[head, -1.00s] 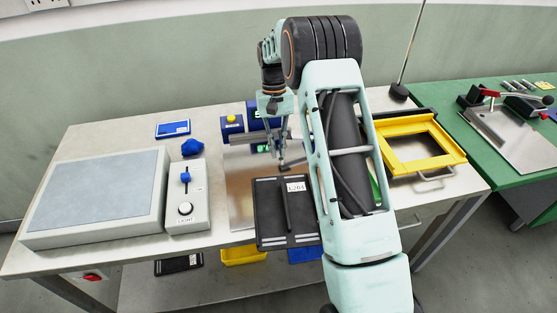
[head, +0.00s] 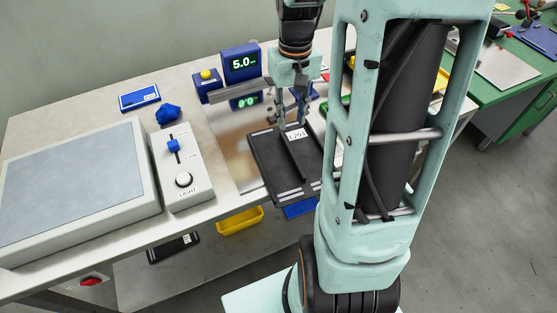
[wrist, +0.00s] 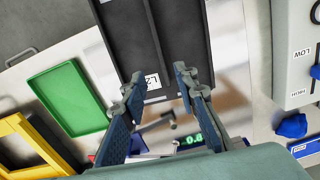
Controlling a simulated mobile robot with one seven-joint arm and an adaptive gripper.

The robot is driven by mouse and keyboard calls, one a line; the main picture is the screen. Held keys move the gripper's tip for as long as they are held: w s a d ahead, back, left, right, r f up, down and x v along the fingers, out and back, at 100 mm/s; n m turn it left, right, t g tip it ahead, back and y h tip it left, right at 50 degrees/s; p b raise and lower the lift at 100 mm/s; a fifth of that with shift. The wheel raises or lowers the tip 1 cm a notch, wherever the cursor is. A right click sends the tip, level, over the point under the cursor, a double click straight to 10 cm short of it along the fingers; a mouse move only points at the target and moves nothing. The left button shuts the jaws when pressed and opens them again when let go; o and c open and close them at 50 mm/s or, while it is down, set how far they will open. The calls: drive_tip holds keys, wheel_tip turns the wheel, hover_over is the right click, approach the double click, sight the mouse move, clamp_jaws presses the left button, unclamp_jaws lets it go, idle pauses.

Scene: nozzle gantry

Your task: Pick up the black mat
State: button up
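The black mat (head: 268,160) is a flat dark plate with a raised bar along its middle, pale strips at its near edge and a white label marked L203 at its far end. It lies on the table and sticks out past the front edge. It also shows in the wrist view (wrist: 181,35). My gripper (head: 290,122) points down at the mat's far, labelled end. In the wrist view my gripper (wrist: 158,80) has its fingers apart with nothing between them, one near each side of that end. Whether the fingertips touch the mat I cannot tell.
A grey light panel (head: 75,185) and a white control box (head: 183,175) stand left of the mat. A blue display (head: 241,62) is behind. A green tray (wrist: 68,97) and yellow frame (wrist: 25,145) lie beside the mat. Another black plate (head: 173,248) and yellow bin (head: 240,220) sit below.

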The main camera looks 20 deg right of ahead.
drive_tip(key=s, duration=0.1)
hover_over(292, 153)
drive_tip(key=f, duration=0.5)
drive_tip(key=shift+w+f, duration=0.25)
drive_tip(key=shift+f, duration=0.15)
drive_tip(key=shift+s+f, duration=0.15)
drive_tip(key=shift+f, duration=1.25)
drive_tip(key=shift+s+f, duration=0.15)
drive_tip(key=shift+f, duration=1.2)
drive_tip(key=shift+c, duration=0.3)
clamp_jaws()
drive_tip(key=shift+r, duration=0.1)
